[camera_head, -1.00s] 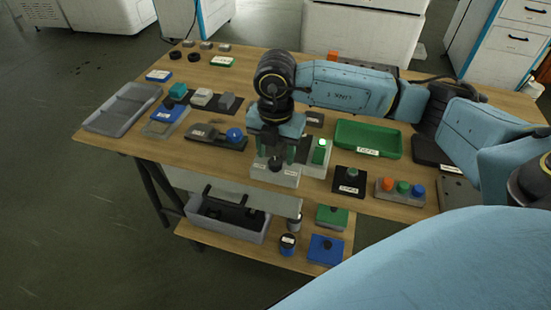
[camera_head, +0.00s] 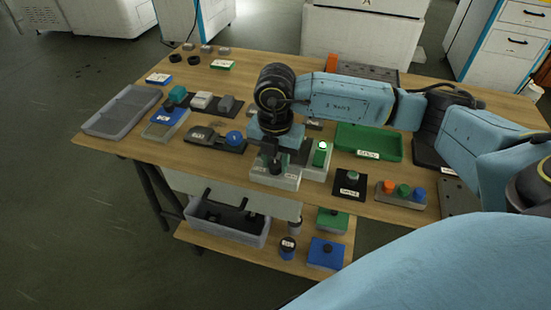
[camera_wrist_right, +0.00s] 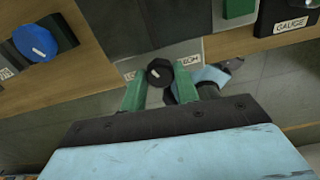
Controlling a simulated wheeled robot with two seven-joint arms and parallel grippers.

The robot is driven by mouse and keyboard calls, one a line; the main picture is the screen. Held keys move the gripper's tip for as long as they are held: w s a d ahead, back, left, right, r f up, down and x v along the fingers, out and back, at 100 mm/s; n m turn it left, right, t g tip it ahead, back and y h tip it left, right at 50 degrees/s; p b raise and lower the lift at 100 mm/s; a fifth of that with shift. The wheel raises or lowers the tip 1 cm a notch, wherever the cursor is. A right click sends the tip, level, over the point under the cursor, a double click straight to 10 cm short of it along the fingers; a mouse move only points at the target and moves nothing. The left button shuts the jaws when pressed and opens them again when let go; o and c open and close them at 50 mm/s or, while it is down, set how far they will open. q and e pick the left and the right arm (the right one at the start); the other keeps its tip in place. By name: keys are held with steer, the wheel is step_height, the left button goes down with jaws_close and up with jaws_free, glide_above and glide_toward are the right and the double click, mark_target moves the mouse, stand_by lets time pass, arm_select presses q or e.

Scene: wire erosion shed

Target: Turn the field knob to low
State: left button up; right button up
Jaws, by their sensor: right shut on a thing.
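A small black round knob (camera_wrist_right: 159,71) with a light pointer mark sits on a pale grey box (camera_head: 287,181) at the table's front edge. Labels flank it in the right wrist view; they are partly covered and I cannot read them fully. My right gripper (camera_head: 273,168) points down over this box and hides most of the knob in the head view. In the right wrist view its green fingers (camera_wrist_right: 160,90) are shut on the knob, one on each side. My left gripper is not in view.
A blue round knob (camera_head: 234,137) on a dark base stands to the left. A box with a lit green switch (camera_head: 321,155) is close on the right. A green tray (camera_head: 367,141) and a black panel (camera_head: 349,186) lie further right. A shelf below holds a grey bin (camera_head: 228,226).

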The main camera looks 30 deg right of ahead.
steer(key=shift+n, duration=0.5)
steer(key=n, duration=0.4)
steer(key=shift+b, duration=0.35)
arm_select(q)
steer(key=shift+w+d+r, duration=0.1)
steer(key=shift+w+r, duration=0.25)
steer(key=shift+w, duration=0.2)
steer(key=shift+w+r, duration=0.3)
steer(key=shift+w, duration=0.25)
arm_select(e)
steer(key=shift+n, duration=1.1)
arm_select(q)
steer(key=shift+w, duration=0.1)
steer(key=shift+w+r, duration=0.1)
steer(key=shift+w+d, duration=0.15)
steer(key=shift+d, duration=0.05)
arm_select(e)
steer(key=o, duration=1)
steer(key=shift+c, duration=0.2)
steer(key=shift+r, duration=0.1)
